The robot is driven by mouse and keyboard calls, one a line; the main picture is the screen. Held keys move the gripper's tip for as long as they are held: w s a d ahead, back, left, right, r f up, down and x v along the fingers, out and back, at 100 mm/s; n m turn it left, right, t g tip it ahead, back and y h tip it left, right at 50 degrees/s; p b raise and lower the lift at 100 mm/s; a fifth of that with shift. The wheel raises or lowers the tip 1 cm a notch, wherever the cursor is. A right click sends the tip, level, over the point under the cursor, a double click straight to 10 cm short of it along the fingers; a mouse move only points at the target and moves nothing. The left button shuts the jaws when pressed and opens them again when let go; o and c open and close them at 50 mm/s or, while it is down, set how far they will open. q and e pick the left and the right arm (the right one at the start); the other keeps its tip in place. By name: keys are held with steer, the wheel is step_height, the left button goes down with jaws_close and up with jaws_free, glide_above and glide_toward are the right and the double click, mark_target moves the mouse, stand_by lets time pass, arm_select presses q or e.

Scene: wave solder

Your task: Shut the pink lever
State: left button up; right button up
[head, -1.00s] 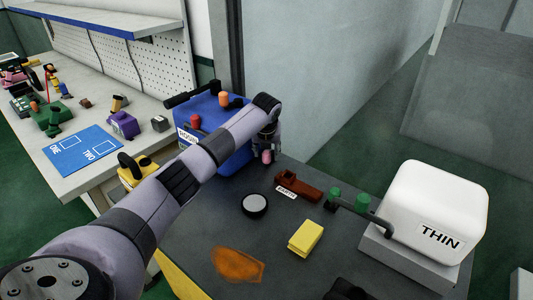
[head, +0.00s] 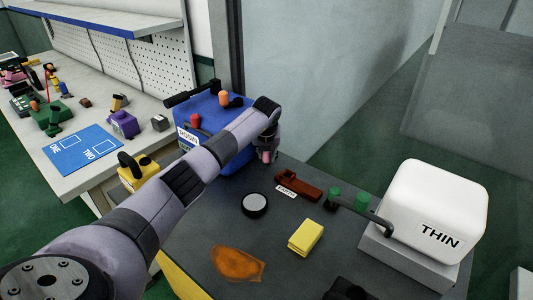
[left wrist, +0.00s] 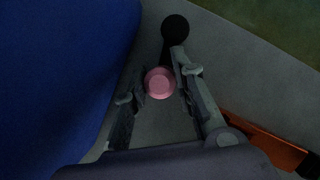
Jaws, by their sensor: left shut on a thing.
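The pink lever's round end (head: 266,157) shows just below my left gripper (head: 267,146), beside the blue machine's right side. In the left wrist view the pink lever (left wrist: 160,83) lies between the two fingers of my left gripper (left wrist: 161,76), which is shut on it. A black ball-ended part (left wrist: 175,28) shows just beyond it. The lever's base is hidden by the gripper and arm. My right gripper cannot be made out.
The blue machine (head: 240,163) stands close on the left. The dark bench (head: 205,225) holds a reddish-brown block (head: 298,185), a round tin (head: 255,204), a yellow sponge (head: 306,237), an orange patch (head: 238,264) and a white THIN tank (head: 436,205). Its middle has free room.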

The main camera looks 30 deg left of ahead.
arm_select(q)
jaws_close()
steer(key=shift+a+m+b, duration=0.35)
steer(key=shift+a+m, duration=0.1)
steer(key=shift+m, duration=0.35)
steer(key=o, duration=0.8)
jaws_free()
steer(key=shift+h, duration=0.3)
steer(key=v, duration=0.8)
steer(key=shift+d, duration=0.2)
